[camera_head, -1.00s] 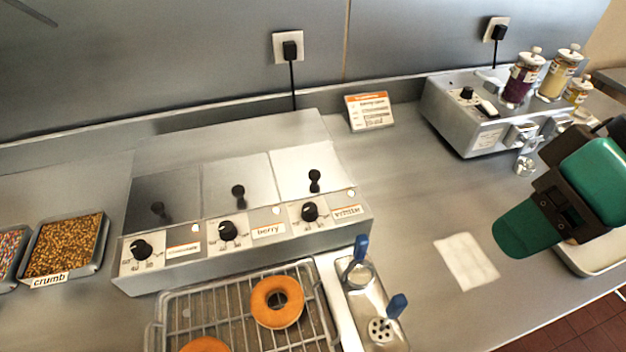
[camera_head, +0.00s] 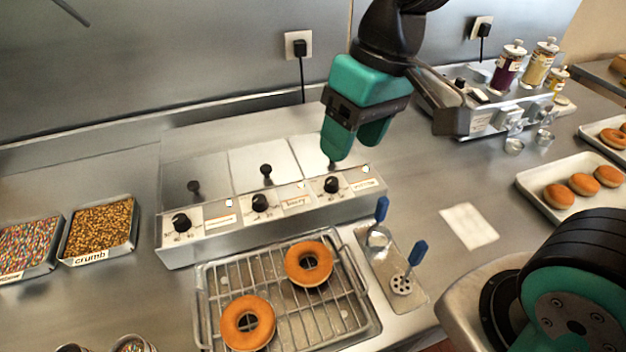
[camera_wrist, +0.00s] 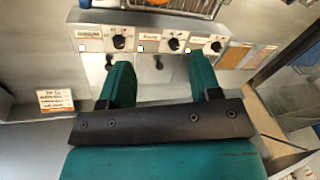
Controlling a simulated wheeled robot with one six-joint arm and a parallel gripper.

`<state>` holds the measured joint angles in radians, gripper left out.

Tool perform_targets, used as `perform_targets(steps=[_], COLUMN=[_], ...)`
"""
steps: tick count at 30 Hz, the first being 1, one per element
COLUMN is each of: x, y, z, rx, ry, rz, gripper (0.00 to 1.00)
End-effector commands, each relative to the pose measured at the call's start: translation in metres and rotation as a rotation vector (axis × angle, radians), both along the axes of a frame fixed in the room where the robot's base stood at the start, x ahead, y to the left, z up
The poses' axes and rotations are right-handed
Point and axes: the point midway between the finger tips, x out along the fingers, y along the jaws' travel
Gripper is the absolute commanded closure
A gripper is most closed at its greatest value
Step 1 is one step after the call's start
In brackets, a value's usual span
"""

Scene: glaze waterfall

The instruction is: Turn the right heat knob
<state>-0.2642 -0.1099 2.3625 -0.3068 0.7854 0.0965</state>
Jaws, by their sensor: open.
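The right heat knob (camera_head: 331,185) is black and round, on the sloped front panel of the warmer at its right end. In the wrist view, seen from the opposite side, this knob (camera_wrist: 119,42) is the leftmost, just past a fingertip. My gripper (camera_head: 352,150), teal with a dark bracket, hangs over the warmer's right lid, fingers down. In the wrist view my gripper (camera_wrist: 160,68) is open and empty, its two fingers spread apart. The fingers are behind and above the right knob and appear apart from it. One finger partly covers the right lid's handle.
The middle knob (camera_head: 262,202) and left knob (camera_head: 181,223) share the panel. A rack (camera_head: 290,290) with two doughnuts stands in front. A utensil tray (camera_head: 420,295) with blue-handled tools is at front right. A jar-topped machine (camera_head: 490,118) stands behind right. A card (camera_wrist: 55,100) stands nearby.

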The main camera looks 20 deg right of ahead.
Motion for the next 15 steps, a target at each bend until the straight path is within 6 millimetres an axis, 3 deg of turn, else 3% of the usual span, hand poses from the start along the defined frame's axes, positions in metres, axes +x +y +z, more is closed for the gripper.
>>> perform_targets(steps=[3, 6, 10, 15], x=[0.053, 0.087, 0.114, 0.123], y=[-0.011, -0.019, -0.026, -0.029], z=[-0.008, -0.015, -0.023, -0.034], rx=[-0.091, -0.153, -0.204, -0.225], ry=[0.034, 0.050, 0.061, 0.068], rz=[-0.152, -0.265, -0.360, -0.398], gripper=[0.42, 0.42, 0.42, 0.42])
